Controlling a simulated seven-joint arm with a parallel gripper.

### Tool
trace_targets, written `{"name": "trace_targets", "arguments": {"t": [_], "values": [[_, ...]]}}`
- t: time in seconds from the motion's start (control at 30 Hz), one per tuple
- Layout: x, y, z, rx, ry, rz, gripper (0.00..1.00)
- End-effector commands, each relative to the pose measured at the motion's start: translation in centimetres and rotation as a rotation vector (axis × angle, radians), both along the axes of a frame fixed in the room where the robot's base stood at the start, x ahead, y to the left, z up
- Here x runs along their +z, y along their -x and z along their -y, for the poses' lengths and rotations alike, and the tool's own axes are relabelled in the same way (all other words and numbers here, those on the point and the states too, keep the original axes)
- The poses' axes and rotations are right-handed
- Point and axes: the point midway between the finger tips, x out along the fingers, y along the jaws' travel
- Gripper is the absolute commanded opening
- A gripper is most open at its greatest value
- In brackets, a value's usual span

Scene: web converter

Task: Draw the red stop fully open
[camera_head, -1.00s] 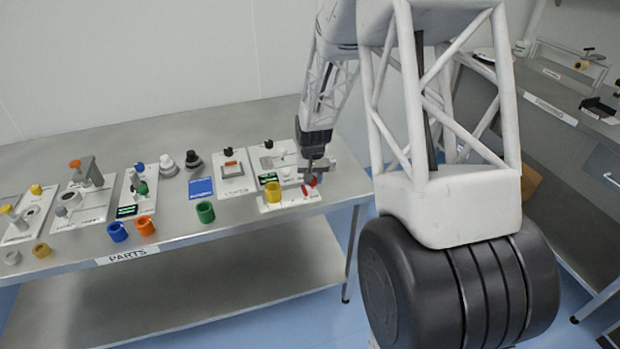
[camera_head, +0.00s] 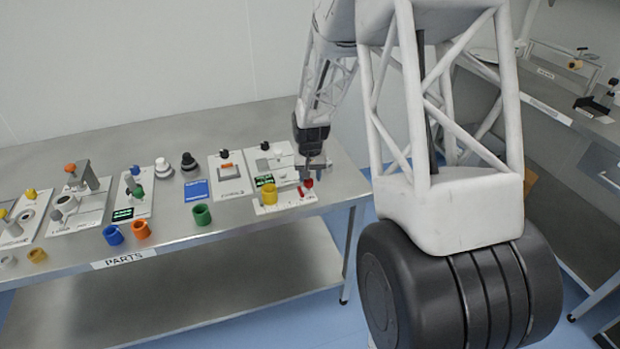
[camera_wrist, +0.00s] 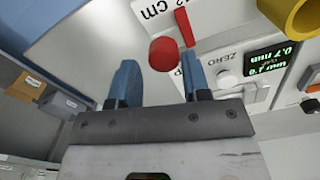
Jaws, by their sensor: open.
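The red stop shows in the wrist view as a round red knob (camera_wrist: 164,54), with a red bar (camera_wrist: 184,27) just beyond it on the white device. In the head view the red knob (camera_head: 308,183) is at the right end of the white device (camera_head: 284,203), near the table's right edge. My gripper (camera_wrist: 159,78) is open, with its two blue fingers apart. In the wrist view the knob lies just beyond the fingertips, between their lines. I cannot tell whether a finger touches it. In the head view my gripper (camera_head: 311,178) is right at the knob.
A yellow ring (camera_head: 269,195) stands on the device, left of the red knob. A lit green display (camera_wrist: 270,58) and a ZERO button (camera_wrist: 227,79) are close by. Loose green (camera_head: 202,214), orange (camera_head: 141,230) and blue (camera_head: 113,235) rings sit along the front edge.

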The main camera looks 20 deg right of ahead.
Motion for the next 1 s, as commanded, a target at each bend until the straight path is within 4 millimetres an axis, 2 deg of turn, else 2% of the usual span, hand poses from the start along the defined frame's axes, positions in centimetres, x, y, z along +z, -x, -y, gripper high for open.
{"name": "trace_targets", "arguments": {"t": [0.3,0.5,1.0], "values": [[3.9,0.0,0.0,0.000,0.001,0.003,0.43],[5.7,0.0,0.1,-0.001,0.000,0.001,0.43],[6.3,0.0,0.1,-0.001,0.000,0.001,0.43]]}}
